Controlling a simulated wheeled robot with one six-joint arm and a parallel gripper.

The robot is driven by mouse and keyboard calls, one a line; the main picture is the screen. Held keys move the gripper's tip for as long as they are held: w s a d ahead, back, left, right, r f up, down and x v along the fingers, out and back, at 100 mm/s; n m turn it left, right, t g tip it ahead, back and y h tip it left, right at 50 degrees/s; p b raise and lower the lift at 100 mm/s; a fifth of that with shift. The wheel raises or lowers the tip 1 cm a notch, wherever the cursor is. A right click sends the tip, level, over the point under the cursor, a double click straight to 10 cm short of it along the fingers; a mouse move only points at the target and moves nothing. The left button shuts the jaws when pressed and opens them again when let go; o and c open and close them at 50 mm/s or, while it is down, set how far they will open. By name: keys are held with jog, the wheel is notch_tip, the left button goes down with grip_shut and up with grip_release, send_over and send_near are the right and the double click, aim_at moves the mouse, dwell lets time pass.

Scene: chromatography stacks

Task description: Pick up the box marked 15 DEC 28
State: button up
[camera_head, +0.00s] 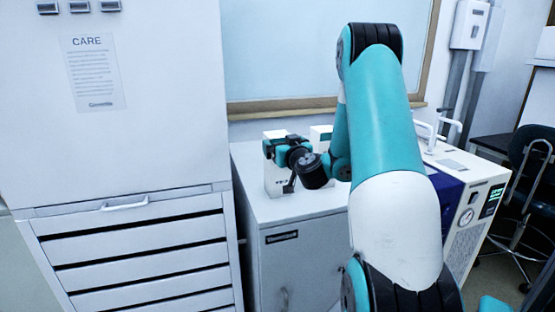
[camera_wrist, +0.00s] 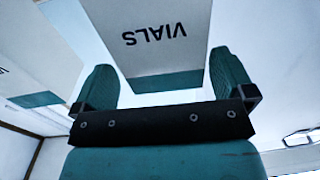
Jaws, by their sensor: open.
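A white box (camera_wrist: 160,35) with a teal band, lettered VIALS upside down, shows between the fingers of my gripper (camera_wrist: 162,62) in the wrist view. The fingers are open, one on each side of it; I cannot tell whether they touch it. A second white box (camera_wrist: 38,60) with a teal band stands to the left, its lettering cut off. In the head view my gripper (camera_head: 284,152) is in front of a white box (camera_head: 272,182) on the cabinet top, covering much of it. Another white box (camera_head: 320,134) stands behind to the right, partly hidden by my arm. No date is readable.
The boxes stand on a grey-white cabinet (camera_head: 300,250). A tall drawer unit (camera_head: 140,250) rises close on the left, and a window (camera_head: 280,50) is behind. A white instrument with a gauge (camera_head: 478,215) stands to the right. The cabinet's front top is clear.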

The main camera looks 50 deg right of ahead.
jog(key=p+x, duration=0.3)
jog(key=x, duration=0.1)
jog(key=shift+a, duration=0.15)
jog(key=c, duration=1.3)
